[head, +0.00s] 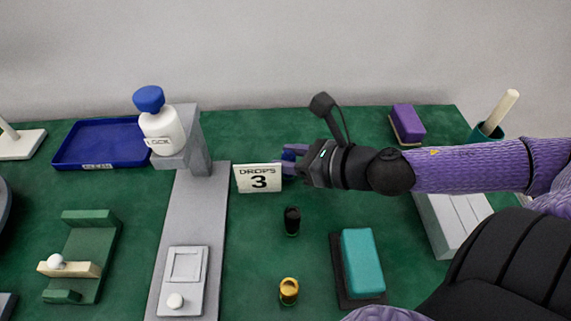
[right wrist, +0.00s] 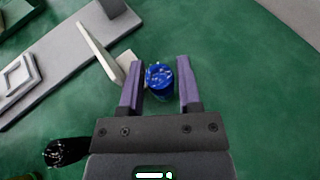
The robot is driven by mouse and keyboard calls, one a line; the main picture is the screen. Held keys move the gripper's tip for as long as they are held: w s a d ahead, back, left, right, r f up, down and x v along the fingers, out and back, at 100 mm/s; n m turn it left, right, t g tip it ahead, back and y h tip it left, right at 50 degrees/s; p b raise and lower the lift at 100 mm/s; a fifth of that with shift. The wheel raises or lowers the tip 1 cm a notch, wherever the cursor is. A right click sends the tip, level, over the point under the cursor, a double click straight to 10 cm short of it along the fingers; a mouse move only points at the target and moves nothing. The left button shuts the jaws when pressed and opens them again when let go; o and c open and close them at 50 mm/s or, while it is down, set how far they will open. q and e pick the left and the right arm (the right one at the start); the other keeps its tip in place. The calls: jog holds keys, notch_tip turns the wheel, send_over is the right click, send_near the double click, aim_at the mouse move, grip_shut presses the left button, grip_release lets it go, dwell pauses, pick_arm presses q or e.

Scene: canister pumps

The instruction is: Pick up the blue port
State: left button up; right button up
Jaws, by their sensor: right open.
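The blue port (right wrist: 160,80) is a short blue cylinder standing on the green table. In the right wrist view it lies between the two purple fingers of my right gripper (right wrist: 158,84), closer to the left finger, with a gap to the right one. My right gripper is open. In the head view my right gripper (head: 294,158) is just right of the "DROPS 3" sign (head: 259,179), and I cannot clearly make out the blue port there. My left gripper is not in view.
A black port (head: 292,221) and a gold port (head: 289,291) stand nearer. A grey stand holds a white bottle (head: 162,132) with a blue cap. A blue tray (head: 75,145) is at the back left. A teal block (head: 362,263) lies at the front right.

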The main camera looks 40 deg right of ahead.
jog(key=shift+r, duration=0.1)
grip_shut()
